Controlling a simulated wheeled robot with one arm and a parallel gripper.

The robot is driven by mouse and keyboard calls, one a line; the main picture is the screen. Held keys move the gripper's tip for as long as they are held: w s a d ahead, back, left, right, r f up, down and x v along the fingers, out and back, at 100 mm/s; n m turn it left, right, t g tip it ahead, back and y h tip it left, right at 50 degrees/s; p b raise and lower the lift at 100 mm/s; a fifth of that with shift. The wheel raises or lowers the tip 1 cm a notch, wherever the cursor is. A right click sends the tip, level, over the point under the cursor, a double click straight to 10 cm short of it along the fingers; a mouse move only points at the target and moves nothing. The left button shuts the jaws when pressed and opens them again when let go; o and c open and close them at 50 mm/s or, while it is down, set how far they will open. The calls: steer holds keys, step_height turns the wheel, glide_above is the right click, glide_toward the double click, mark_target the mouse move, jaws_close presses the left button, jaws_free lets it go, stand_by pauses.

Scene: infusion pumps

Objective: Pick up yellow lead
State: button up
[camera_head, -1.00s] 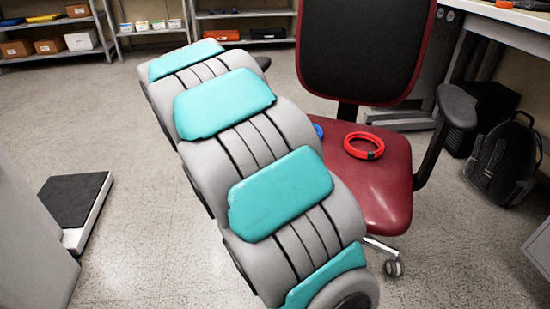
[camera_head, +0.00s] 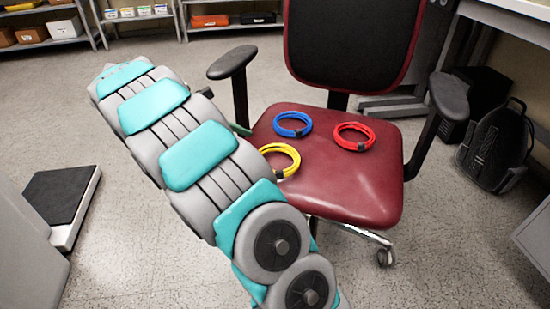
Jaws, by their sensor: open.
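The yellow lead (camera_head: 280,160) is a coiled ring with a dark tie, lying on the left part of the dark red chair seat (camera_head: 345,190). My arm covers part of its left side. A blue coiled lead (camera_head: 293,124) lies behind it, and a red coiled lead (camera_head: 353,136) lies to the right. The leads are apart from each other. My arm, grey with teal pads, stretches from the bottom centre to the upper left, in front of the chair's left side. My gripper cannot be made out and seems hidden behind the arm.
The chair has a black left armrest (camera_head: 232,62), a right armrest (camera_head: 453,96) and a tall backrest (camera_head: 350,40). A dark backpack (camera_head: 496,150) stands on the floor at right under a desk. Shelves line the back. A low dark-topped platform (camera_head: 62,195) stands at left.

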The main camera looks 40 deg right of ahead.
steer(key=shift+w+d+n, duration=0.1)
steer(key=shift+w+n, duration=0.3)
steer(key=shift+w, duration=0.5)
steer(key=shift+d+f, duration=0.1)
steer(key=shift+d, duration=0.1)
steer(key=b+x, duration=0.1)
steer(key=x, duration=0.6)
steer(key=shift+s+f, duration=0.1)
steer(key=shift+s, duration=0.1)
steer(key=shift+c, duration=0.2)
jaws_close()
